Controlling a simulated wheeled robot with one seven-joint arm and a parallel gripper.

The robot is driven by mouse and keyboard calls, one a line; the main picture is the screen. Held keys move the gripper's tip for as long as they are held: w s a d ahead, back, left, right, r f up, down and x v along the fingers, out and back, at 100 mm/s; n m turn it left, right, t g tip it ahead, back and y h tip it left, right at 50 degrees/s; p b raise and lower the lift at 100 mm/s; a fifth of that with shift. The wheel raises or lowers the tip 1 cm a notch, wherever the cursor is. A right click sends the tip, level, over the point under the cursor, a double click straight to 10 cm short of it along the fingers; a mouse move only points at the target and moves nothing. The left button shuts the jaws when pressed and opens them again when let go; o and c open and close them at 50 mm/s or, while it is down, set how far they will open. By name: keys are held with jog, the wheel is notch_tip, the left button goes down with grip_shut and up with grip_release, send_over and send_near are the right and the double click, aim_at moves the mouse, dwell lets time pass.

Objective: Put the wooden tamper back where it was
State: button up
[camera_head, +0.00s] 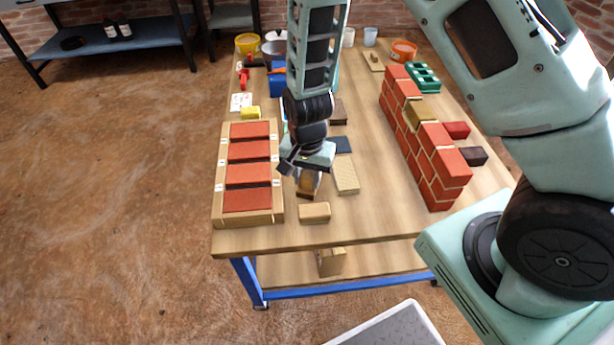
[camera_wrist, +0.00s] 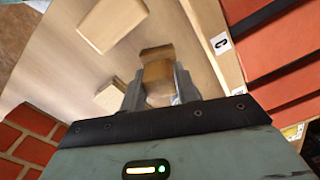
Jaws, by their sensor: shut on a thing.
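The wooden tamper (camera_head: 308,184) is a small brown wooden piece in my gripper (camera_head: 305,172), over the table between the brick tray and the brick wall. In the wrist view the tamper (camera_wrist: 158,72) sits between the two grey fingers of my gripper (camera_wrist: 160,92), which are shut on it. Its lower part is hard to make out, and I cannot tell whether it touches the table.
A wooden tray (camera_head: 278,213) of red bricks stands left. A pale block (camera_head: 315,212) lies in front of the gripper and another (camera_head: 346,176) to its right. A red brick wall (camera_head: 425,150) stands right. Buckets (camera_head: 403,50) and tools are at the back.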

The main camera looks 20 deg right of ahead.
aim_at(307, 175)
jog(key=shift+f, duration=0.15)
jog(key=o, duration=1)
notch_tip(307, 175, up, 12)
jog(key=p, duration=0.2)
jog(key=s+a+r+n, duration=0.2)
jog(key=s+r+n, duration=0.2)
jog(key=s+n, duration=0.1)
jog(key=s+a+r+n, duration=0.2)
jog(key=s+r+n, duration=0.3)
jog(key=s, duration=0.3)
jog(key=s+a+r+n, duration=0.2)
jog(key=s+r+n, duration=0.2)
jog(key=s, duration=0.3)
jog(key=shift+a+r+n+y, duration=0.1)
jog(key=shift+r+n+y, duration=0.15)
jog(key=shift+n, duration=0.65)
